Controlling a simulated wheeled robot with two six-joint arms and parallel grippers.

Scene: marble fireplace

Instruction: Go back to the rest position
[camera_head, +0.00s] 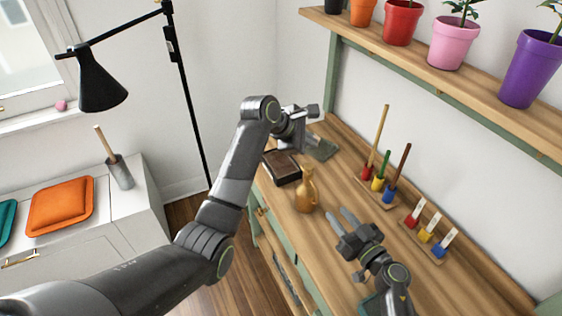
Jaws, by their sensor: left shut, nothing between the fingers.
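My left gripper (311,112) is above the far end of the wooden bench (345,190). It is shut and holds nothing. My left arm reaches across the picture from the lower left to it. My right gripper (337,212) is low over the bench, its two fingers apart with nothing visible between them. It points toward a golden-brown vase (306,194) standing upright just beyond it, apart from the fingertips.
A dark box (282,168) sits behind the vase. A shelf (430,75) with potted plants overhangs the right. A black lamp (103,86) stands left, above a white cabinet (128,205).

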